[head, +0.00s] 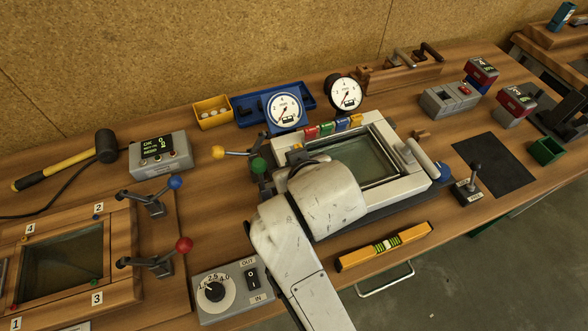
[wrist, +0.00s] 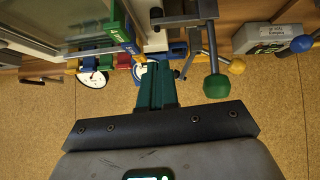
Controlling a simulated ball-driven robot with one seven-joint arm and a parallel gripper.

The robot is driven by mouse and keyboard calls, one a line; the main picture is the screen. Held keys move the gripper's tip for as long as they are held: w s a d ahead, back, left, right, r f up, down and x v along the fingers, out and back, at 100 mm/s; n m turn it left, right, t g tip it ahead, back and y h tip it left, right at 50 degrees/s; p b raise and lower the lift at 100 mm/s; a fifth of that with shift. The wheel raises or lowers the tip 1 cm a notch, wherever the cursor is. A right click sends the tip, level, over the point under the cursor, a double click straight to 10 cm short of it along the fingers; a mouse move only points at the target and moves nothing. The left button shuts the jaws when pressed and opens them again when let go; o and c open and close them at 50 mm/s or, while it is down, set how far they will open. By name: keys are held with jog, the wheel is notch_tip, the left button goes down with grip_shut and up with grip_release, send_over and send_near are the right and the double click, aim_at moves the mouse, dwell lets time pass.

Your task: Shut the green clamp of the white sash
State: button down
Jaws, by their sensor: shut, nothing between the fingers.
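The white sash (head: 388,194), with a dark glass pane, lies at the middle of the bench. The clamp's green knob (head: 258,165) shows at the sash's left side in the head view. In the wrist view the green knob (wrist: 217,86) is on the end of a metal lever (wrist: 212,50). My gripper (wrist: 157,72) has its teal fingers together and empty, to the left of the green knob with a gap between them. My arm hides the gripper and part of the sash's left side in the head view. I cannot tell how far the clamp is turned.
A yellow-knobbed lever (head: 217,151) is close beyond the green one. Blue (head: 175,182) and red (head: 184,244) knobs stand beside the wooden frame (head: 122,235) at left. Gauges (head: 285,110) stand behind the sash. A yellow level (head: 384,246) lies in front.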

jog(key=v, duration=0.9)
jog(key=shift+d, duration=0.25)
jog(key=shift+f, duration=0.1)
jog(key=s+d+f+g, duration=0.1)
jog(key=d+f, duration=0.3)
jog(key=s+d+f+m+g+h, duration=0.1)
jog(key=s+d+f, duration=0.1)
jog(key=d+f, duration=0.2)
jog(key=s+d+f+g+h, duration=0.1)
jog(key=s+d+f, duration=0.1)
jog(key=d+f, duration=0.2)
jog(key=shift+d+f+m, duration=0.15)
jog(key=shift+d, duration=0.5)
jog(key=shift+d+f+m, duration=0.15)
jog(key=shift+d+f, duration=0.05)
jog(key=shift+d, duration=0.4)
jog(key=s+d+f+m+g, duration=0.1)
jog(key=s+d+f, duration=0.3)
jog(key=s, duration=0.4)
jog(key=s+d+f+m+g, duration=0.1)
jog(key=s+d+f+g, duration=0.2)
jog(key=s+f, duration=0.4)
jog(key=shift+s+d+f+m+g, duration=0.3)
jog(key=shift+s+d+m+g, duration=0.15)
jog(key=shift+d, duration=0.1)
